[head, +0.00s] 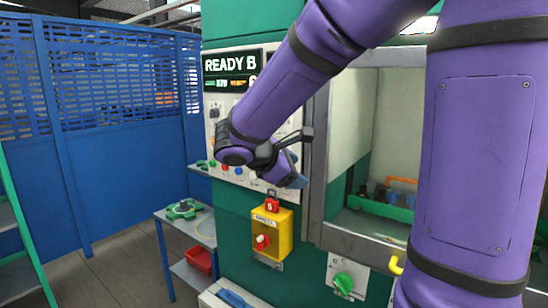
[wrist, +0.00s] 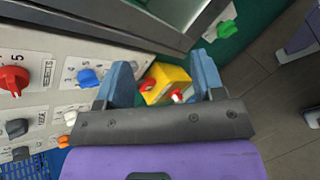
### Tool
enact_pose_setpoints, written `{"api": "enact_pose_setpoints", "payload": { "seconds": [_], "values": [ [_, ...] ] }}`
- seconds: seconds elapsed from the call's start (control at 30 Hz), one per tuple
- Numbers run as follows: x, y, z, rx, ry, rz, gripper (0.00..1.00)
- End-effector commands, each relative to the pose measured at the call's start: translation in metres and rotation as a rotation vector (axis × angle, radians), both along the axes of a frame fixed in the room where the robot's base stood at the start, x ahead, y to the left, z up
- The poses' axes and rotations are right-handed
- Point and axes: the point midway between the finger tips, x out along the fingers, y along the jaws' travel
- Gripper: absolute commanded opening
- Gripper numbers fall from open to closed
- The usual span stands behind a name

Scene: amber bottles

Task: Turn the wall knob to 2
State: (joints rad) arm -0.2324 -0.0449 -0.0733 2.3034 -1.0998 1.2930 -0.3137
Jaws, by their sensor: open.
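Several knobs show, and I cannot tell which is the wall knob. In the wrist view a red knob (wrist: 14,80) sits on a white panel beside a 5. A blue knob (wrist: 88,77) is next to it, with small numbers around it. A green knob (head: 343,284) is on a plate with letters below the window; it also shows in the wrist view (wrist: 227,28). My gripper (head: 290,178) is open and empty in front of the machine panel. In the wrist view its blue fingers (wrist: 162,65) are apart, with the blue knob just left of them.
A yellow box (head: 285,240) with red parts sticks out below my gripper, and shows between my fingers in the wrist view (wrist: 179,76). A display (head: 231,63) reads READY B. A small side table (head: 172,218) stands left. Blue fencing (head: 120,150) is behind it.

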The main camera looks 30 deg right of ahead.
Motion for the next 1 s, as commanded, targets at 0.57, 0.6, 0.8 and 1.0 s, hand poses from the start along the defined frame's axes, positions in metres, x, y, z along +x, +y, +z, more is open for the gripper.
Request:
{"api": "enact_pose_setpoints", "payload": {
  "seconds": [0.57,0.6,0.8,1.0],
  "values": [
    [0.132,0.039,-0.018,-0.609,0.306,0.37,0.62],
    [0.134,0.038,-0.019,-0.614,0.308,0.373,0.62],
    [0.142,0.016,-0.019,-0.616,0.31,0.371,0.62],
    [0.154,-0.018,-0.018,-0.616,0.309,0.371,0.62]
  ]
}}
